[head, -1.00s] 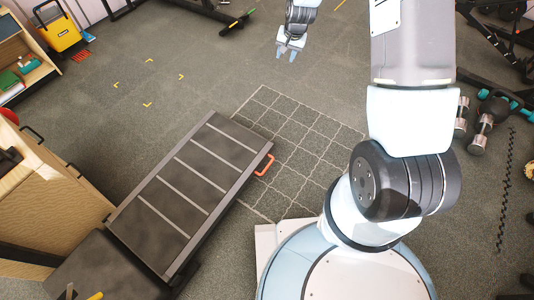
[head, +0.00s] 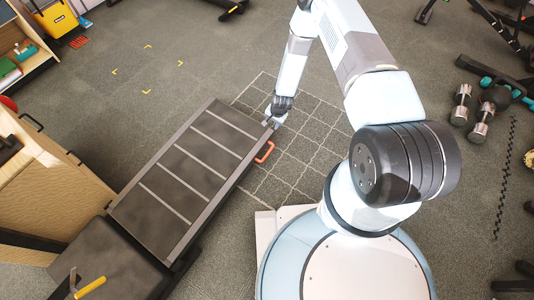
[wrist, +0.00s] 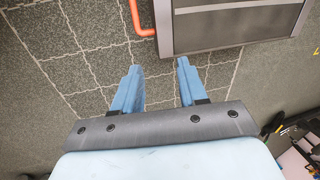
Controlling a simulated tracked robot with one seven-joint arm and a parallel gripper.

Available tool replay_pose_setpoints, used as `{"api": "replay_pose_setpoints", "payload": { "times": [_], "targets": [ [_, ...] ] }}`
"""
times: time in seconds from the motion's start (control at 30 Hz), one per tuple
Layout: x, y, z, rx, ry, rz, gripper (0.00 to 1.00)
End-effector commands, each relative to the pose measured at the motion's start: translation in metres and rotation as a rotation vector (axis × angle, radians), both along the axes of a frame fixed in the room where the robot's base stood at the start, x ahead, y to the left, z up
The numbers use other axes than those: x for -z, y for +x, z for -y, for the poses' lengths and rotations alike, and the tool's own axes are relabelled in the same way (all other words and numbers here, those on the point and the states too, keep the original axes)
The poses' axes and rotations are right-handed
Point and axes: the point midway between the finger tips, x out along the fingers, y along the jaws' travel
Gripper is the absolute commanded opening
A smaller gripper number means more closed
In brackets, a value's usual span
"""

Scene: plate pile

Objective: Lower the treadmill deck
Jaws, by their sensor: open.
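The treadmill deck (head: 190,165) is a dark slatted slab with a grey frame, lying slantwise left of my base in the head view. Its corner also shows in the wrist view (wrist: 225,28). An orange handle (head: 265,152) sticks out of the deck's right side, and it shows at the top of the wrist view (wrist: 136,18). My gripper (head: 272,120) is near the deck's far right corner. In the wrist view my gripper (wrist: 157,72) has its two blue fingers apart with nothing between them. The handle is ahead of the fingers, not between them.
A dark block (head: 110,262) with a yellow-handled tool (head: 88,288) on it stands at the deck's near end. A wooden cabinet (head: 40,190) is to the left. Dumbbells (head: 481,122) lie at the right. The floor tiles (head: 300,135) beside the deck are clear.

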Motion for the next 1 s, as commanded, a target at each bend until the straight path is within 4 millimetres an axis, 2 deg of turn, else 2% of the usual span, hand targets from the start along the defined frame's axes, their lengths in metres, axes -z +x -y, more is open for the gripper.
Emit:
{"api": "replay_pose_setpoints", "payload": {
  "times": [0.03,0.1,0.2,0.33,0.63,1.0],
  "targets": [
    [0.02,-0.014,-0.001,0.013,0.001,-0.012,0.42],
    [0.04,-0.028,-0.002,0.031,0.002,-0.021,0.42],
    [0.063,-0.044,-0.004,0.051,0.002,-0.031,0.42],
    [0.08,-0.057,-0.004,0.068,0.003,-0.037,0.42],
    [0.103,-0.06,-0.007,0.074,0.002,-0.039,0.42],
    [0.159,-0.054,-0.016,0.073,0.002,-0.039,0.42]
  ]
}}
